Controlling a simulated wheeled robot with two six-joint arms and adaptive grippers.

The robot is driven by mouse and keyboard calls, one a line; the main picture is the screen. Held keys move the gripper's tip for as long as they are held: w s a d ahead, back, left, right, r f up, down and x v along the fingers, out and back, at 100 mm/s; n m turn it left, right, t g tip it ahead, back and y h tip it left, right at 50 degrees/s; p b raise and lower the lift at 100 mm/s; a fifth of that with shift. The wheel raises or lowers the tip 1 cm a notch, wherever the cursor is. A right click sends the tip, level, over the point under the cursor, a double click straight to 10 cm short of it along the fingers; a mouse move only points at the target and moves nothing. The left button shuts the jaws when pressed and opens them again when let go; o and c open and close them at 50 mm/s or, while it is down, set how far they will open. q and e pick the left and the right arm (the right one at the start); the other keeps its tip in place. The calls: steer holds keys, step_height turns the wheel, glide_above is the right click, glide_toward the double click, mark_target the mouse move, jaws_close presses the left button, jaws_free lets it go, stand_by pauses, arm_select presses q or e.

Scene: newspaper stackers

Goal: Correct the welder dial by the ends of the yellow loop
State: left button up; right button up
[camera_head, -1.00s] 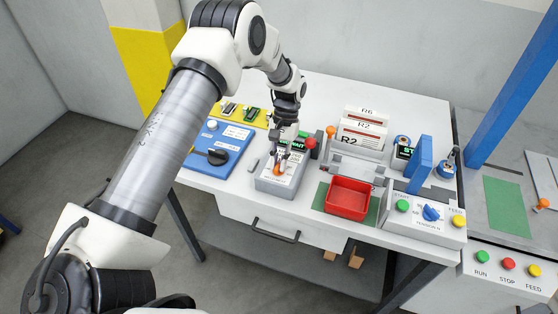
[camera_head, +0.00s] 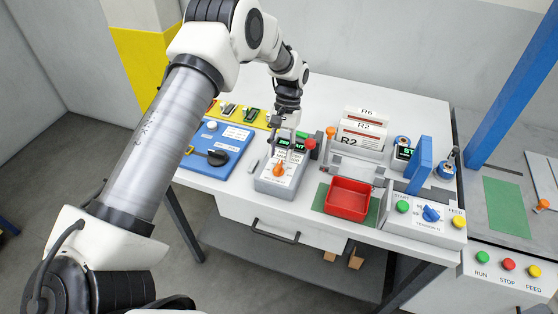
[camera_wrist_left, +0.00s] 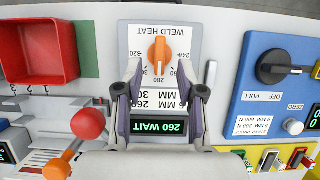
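The welder is a grey box (camera_head: 268,186) with a white WELD HEAT face, an orange dial (camera_head: 279,170) and a green-lit display reading 260 WAIT (camera_wrist_left: 159,127). In the left wrist view the orange dial (camera_wrist_left: 159,55) lies lengthwise among numbered marks. My left gripper (camera_head: 277,145) is above the display end of the welder. In the left wrist view its two fingers (camera_wrist_left: 158,70) are apart with nothing between them; the dial shows beyond the fingertips. I cannot make out a yellow loop. My right gripper is not in view.
A blue panel (camera_head: 222,161) with a black knob lies left of the welder, a yellow strip (camera_head: 263,118) with small switches behind it. A red bin (camera_head: 348,200) and a tension box (camera_head: 424,228) are to the right.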

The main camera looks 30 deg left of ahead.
arm_select(q)
steer(key=v, duration=0.8)
